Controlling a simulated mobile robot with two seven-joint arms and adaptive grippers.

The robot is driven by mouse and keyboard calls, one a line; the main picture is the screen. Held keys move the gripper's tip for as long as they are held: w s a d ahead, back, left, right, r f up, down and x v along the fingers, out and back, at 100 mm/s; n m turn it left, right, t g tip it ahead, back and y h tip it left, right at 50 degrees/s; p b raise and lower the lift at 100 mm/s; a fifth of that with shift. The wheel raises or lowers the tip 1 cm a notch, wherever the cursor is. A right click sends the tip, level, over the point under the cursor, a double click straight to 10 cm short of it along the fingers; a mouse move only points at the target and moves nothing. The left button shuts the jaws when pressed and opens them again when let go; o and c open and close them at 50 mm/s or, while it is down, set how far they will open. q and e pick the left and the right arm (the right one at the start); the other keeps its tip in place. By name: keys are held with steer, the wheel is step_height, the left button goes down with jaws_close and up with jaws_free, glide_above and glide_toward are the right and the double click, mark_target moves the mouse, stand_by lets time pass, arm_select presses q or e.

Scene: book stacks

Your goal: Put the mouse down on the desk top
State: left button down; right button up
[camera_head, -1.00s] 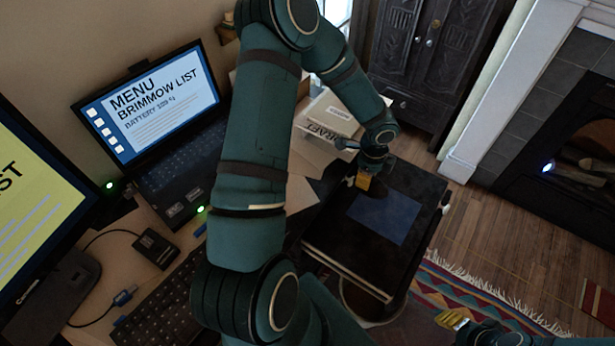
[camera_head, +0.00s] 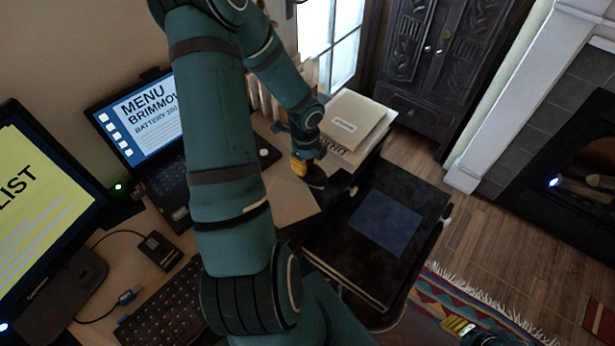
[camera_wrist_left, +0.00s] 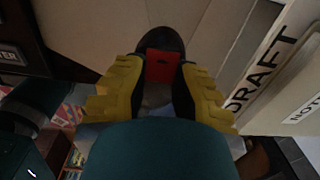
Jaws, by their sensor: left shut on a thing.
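My left gripper (camera_head: 302,166) is over the right part of the desk, near its edge. It is shut on the mouse (camera_head: 315,180), a dark rounded thing. In the left wrist view the mouse (camera_wrist_left: 161,64) shows a dark rim and a red patch between the yellow fingers of the left gripper (camera_wrist_left: 158,82). Whether it touches the surface below cannot be told. The desk top (camera_head: 122,262) is pale and runs along the wall. My right gripper (camera_head: 458,326) is at the lower right, over the rug; its jaw opening is unclear.
A stack of books or papers (camera_head: 350,125) stands just beyond the left gripper. A laptop (camera_head: 140,125), a monitor (camera_head: 30,200), a keyboard (camera_head: 165,305) and a small black box (camera_head: 160,250) crowd the left. A dark chair-like thing with a blue panel (camera_head: 385,222) stands beside the desk.

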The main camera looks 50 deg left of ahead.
arm_select(q)
steer(key=shift+f+b, duration=0.8)
steer(key=shift+f, duration=1.45)
steer(key=shift+f, duration=0.1)
steer(key=shift+f, duration=0.15)
steer(key=c, duration=0.9)
jaws_free()
